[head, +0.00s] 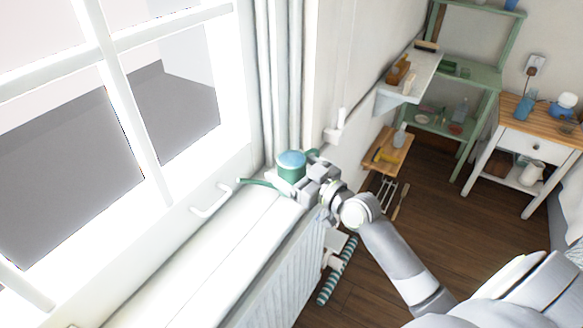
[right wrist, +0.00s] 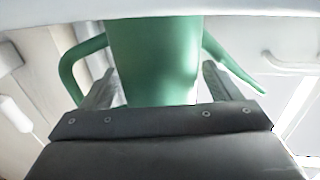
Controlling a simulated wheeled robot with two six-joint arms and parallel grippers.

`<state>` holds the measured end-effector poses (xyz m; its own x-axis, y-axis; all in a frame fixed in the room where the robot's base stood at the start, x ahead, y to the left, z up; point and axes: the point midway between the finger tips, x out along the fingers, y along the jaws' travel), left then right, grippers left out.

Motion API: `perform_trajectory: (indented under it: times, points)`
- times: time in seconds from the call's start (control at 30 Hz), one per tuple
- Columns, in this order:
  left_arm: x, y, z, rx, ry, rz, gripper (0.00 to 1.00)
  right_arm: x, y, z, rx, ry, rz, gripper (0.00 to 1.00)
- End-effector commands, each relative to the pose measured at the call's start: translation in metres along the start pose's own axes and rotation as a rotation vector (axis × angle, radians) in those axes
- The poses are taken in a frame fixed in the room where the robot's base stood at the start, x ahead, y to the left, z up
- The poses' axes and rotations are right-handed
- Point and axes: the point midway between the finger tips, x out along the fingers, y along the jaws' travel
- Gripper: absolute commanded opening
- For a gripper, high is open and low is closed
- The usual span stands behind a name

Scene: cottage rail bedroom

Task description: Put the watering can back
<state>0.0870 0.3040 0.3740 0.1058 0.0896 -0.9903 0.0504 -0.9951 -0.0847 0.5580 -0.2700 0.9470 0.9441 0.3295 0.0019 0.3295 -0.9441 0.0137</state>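The watering can (head: 291,169) is green with a blue top and stands at the far end of the white windowsill. Its thin spout points left and its handle is on the right, partly hidden. My right gripper (head: 308,183) is at the near side of the can. In the right wrist view the green can body (right wrist: 155,60) is between the two fingers (right wrist: 160,85), which lie against its sides. The white surface at the picture's top hides the can's end there. My left gripper is in neither view.
The windowsill (head: 185,265) is clear toward me, with the window and its white handle (head: 211,200) on the left. A radiator (head: 275,275) is below. A white wall shelf (head: 413,78), a wooden shelf (head: 388,150), a green rack (head: 470,75) and a wood-topped table (head: 540,125) are farther right.

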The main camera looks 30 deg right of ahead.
Motion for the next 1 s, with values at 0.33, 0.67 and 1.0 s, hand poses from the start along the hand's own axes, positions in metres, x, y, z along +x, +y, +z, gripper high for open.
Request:
perform_trajectory:
  times: [0.33, 0.67, 1.0]
  points:
    - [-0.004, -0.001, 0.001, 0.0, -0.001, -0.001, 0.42, 0.0, 0.0, -0.004, 0.0, 0.0, 0.0, 0.84]
    - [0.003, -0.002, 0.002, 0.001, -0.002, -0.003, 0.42, -0.057, 0.0, 0.0, -0.004, -0.005, 0.0, 0.84]
    - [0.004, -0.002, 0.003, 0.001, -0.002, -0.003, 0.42, -0.109, 0.0, -0.002, -0.002, -0.004, 0.0, 0.84]
